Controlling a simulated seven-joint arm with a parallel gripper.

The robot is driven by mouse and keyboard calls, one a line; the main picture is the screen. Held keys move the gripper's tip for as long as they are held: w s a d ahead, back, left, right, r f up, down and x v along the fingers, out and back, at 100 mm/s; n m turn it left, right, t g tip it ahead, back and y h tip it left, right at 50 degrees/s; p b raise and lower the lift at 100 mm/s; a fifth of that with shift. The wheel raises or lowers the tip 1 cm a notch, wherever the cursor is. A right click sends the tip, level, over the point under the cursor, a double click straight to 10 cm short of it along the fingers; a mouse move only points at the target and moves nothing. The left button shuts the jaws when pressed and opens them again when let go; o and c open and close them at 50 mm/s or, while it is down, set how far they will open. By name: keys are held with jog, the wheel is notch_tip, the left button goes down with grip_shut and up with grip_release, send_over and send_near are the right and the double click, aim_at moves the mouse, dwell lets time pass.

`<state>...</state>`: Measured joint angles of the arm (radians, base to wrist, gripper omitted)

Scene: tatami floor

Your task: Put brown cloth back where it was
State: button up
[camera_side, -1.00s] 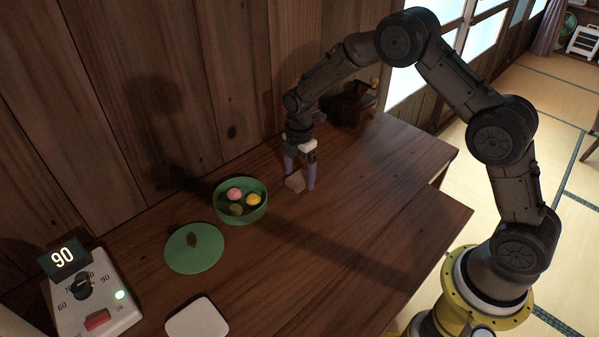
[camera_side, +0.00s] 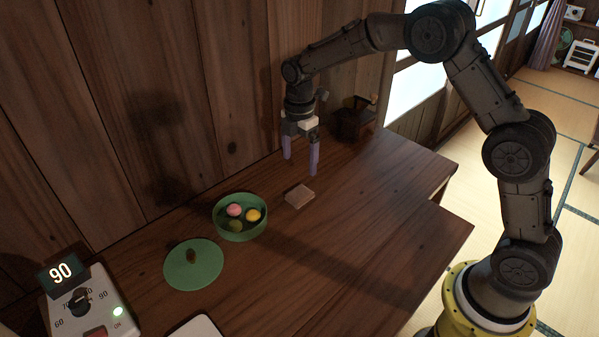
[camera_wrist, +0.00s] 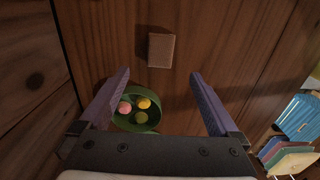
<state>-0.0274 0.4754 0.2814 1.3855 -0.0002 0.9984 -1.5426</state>
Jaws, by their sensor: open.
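The brown cloth (camera_side: 299,196) lies as a small folded rectangle on the wooden table, just right of the green bowl. In the wrist view the cloth (camera_wrist: 161,50) lies flat beyond the fingertips, between their lines. My gripper (camera_side: 301,165) is open and empty, with its two purple fingers pointing down. It is above the table, behind and above the cloth, and does not touch it. In the wrist view my gripper (camera_wrist: 158,75) shows its fingers spread wide.
The green bowl (camera_side: 240,229) holds pink, yellow and green balls. A green lid (camera_side: 193,265) lies left of it. A dial device (camera_side: 85,303) reading 90 and a white pad (camera_side: 197,327) are at front left. A dark object (camera_side: 354,120) stands at the back. The table's right side is clear.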

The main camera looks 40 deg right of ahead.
jog(key=s+r+m+t, duration=0.3)
jog(key=s+r+m, duration=0.6)
jog(key=s+r, duration=0.7)
jog(key=s+d+f+m+t, duration=0.1)
jog(key=s+m+t, duration=0.1)
jog(key=s+m, duration=0.7)
jog(key=s, duration=0.7)
jog(key=shift+s+d+f+t, duration=0.2)
jog(key=shift+s+t, duration=0.1)
jog(key=shift+s, duration=0.1)
